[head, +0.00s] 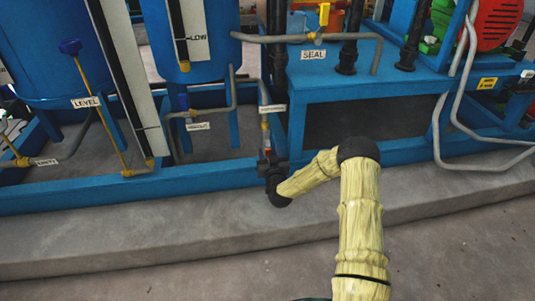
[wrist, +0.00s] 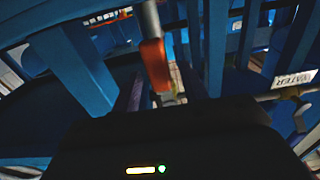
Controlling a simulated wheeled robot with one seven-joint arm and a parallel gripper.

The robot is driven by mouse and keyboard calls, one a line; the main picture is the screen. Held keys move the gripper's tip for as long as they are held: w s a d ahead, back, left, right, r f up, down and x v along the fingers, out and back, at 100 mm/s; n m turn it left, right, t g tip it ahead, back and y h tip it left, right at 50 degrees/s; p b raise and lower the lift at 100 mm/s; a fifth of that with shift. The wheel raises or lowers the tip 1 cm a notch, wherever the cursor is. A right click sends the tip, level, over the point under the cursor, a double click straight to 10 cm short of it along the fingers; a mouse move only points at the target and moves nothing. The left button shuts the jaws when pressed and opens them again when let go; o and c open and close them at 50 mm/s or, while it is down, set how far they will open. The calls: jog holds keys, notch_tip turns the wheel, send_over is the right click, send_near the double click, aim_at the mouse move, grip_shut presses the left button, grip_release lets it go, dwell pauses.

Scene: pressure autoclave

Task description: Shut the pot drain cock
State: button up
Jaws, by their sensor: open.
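In the wrist view an orange-red handle or sleeve (wrist: 155,64) hangs below a grey vertical pipe (wrist: 149,18), just beyond the dark gripper body. I take it as the drain cock; its turn position is unclear. In the head view a thin pipe (head: 265,122) runs down to my gripper (head: 267,163), with a little red showing just above it. A small white label beside this pipe (head: 272,108) is too small to read surely. My gripper is open at the frame's lower edge. Its fingertips are mostly hidden, so contact with the handle cannot be told.
Blue frame rails (head: 220,176) run along a concrete plinth (head: 150,232). A blue box (head: 365,70) stands right of the pipe. Valves with a yellow handle (head: 324,14) and a blue handle (head: 70,47) stand nearby. A "WATER" label (wrist: 295,78) shows in the wrist view.

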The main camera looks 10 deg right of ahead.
jog(key=shift+w+b, duration=0.45)
jog(key=shift+w, duration=0.95)
grip_shut()
jog(key=shift+d, duration=0.1)
